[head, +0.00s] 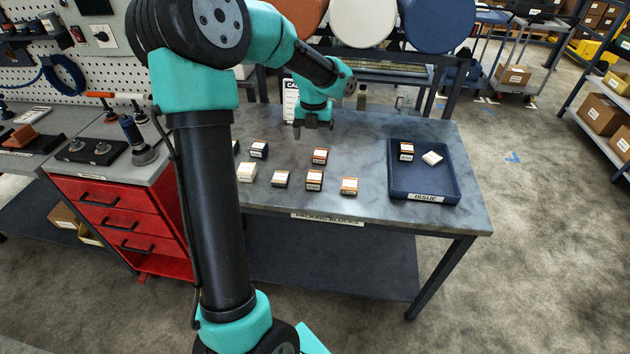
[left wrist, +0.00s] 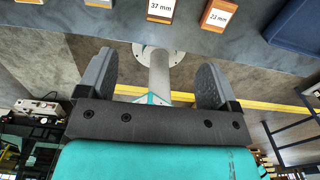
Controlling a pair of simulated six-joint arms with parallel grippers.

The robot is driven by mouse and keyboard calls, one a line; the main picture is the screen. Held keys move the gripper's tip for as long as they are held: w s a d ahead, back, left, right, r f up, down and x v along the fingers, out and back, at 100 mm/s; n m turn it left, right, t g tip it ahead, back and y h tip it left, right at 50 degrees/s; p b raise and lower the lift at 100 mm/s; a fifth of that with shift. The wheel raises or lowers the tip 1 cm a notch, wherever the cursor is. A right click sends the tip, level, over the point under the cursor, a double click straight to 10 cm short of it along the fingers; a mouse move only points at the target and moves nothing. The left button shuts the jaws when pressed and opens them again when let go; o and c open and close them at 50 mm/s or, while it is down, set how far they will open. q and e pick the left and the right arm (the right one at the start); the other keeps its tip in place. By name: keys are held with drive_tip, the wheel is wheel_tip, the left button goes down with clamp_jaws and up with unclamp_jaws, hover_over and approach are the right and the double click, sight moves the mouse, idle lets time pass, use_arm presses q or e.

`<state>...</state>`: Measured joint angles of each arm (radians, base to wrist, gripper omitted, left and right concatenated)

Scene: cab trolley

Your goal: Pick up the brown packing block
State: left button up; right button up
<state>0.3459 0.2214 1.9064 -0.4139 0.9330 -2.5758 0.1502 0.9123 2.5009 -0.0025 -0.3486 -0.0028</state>
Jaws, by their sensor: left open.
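Several small labelled packing blocks stand on the grey table (head: 370,135). A dark brown block (head: 314,180) with a white label is in the front row. Another brownish block (head: 281,179) is left of it, and a reddish-brown one (head: 320,156) behind; I cannot tell which the task means. An orange block (head: 349,186) is to the right. The left wrist view shows a brown-edged block labelled 37 mm (left wrist: 160,9) and an orange one labelled 23 mm (left wrist: 215,15) at the top edge. My left gripper (head: 313,127) is open and empty above the table, behind the blocks. My right gripper is out of view.
A blue tray (head: 425,185) marked ISSUE holds a dark block (head: 406,151) and a white block (head: 432,158). A cream block (head: 246,172) and a navy block (head: 258,149) are at the left, partly near my arm. A red drawer cabinet (head: 120,222) adjoins the table.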

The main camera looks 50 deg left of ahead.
use_arm(q)
approach(315, 176)
wheel_tip(315, 176, down, 5)
drive_tip(key=shift+s+f, duration=0.15)
idle(0.4)
drive_tip(key=shift+f, duration=2.6)
drive_tip(key=c, duration=1.1)
